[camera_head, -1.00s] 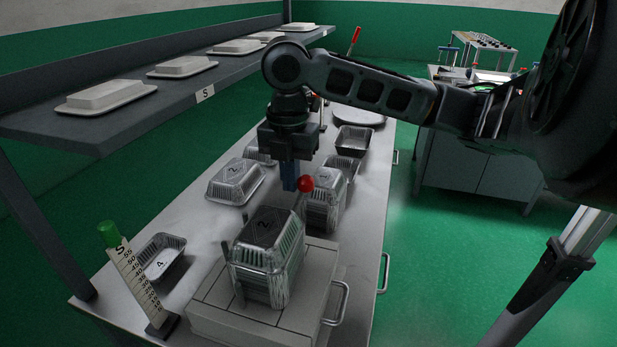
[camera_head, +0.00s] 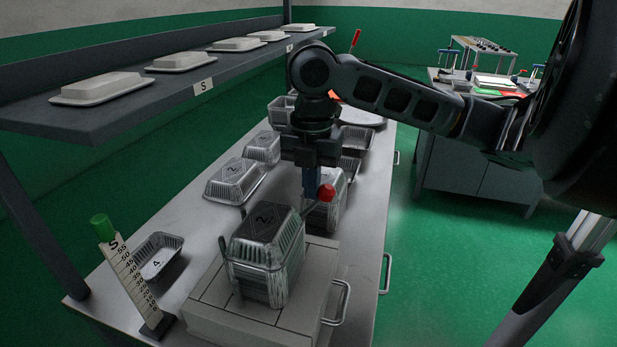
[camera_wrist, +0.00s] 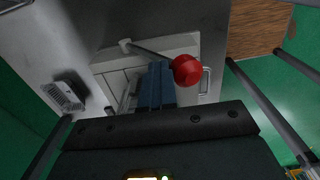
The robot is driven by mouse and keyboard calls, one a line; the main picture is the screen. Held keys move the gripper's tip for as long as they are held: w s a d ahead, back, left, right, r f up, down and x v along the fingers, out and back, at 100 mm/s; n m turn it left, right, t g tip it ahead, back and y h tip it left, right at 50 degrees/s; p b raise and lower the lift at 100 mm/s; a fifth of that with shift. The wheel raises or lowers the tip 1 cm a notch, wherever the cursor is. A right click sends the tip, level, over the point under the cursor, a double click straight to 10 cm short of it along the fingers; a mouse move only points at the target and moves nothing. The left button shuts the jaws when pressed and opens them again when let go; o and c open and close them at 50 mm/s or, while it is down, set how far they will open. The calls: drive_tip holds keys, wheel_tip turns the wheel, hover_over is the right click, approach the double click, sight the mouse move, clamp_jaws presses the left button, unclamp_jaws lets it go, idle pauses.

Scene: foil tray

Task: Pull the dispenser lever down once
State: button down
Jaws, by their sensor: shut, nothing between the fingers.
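The lever's red ball knob (camera_head: 326,193) is just right of my gripper's fingertips (camera_head: 309,192). In the wrist view the knob (camera_wrist: 187,69) sits right of my blue fingers (camera_wrist: 157,85), and its thin rod (camera_wrist: 150,52) runs back left to a pale pivot. My gripper is shut and empty, pointing down beside the knob. I cannot tell whether it touches the knob or rod. The pale dispenser base (camera_head: 235,325) stands in front, with a stack of foil trays (camera_head: 265,245) marked 2 on it. In the head view the rod is mostly hidden.
Foil trays (camera_head: 236,180) lie left of the stack, and another stack (camera_head: 330,215) stands behind the knob. A green-topped scale (camera_head: 135,280) and an open tray (camera_head: 158,258) are front left. A shelf (camera_head: 130,115) overhangs the left side. The bench's right side drops to floor.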

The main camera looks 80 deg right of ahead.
sight(327, 201)
drive_tip(key=shift+s, duration=0.1)
drive_tip(key=shift+s+f+b, duration=1)
drive_tip(key=shift+b, duration=0.15)
drive_tip(key=shift+s+a+f, duration=0.1)
drive_tip(key=shift+s+f, duration=0.05)
drive_tip(key=shift+s, duration=0.15)
drive_tip(key=shift+s+f+b, duration=0.1)
drive_tip(key=shift+f+b, duration=0.3)
drive_tip(key=shift+b, duration=0.35)
drive_tip(key=w+r+p, duration=0.5)
drive_tip(key=w, duration=0.4)
drive_tip(key=shift+w+d+r+p, duration=0.3)
drive_tip(key=shift+w+r, duration=0.1)
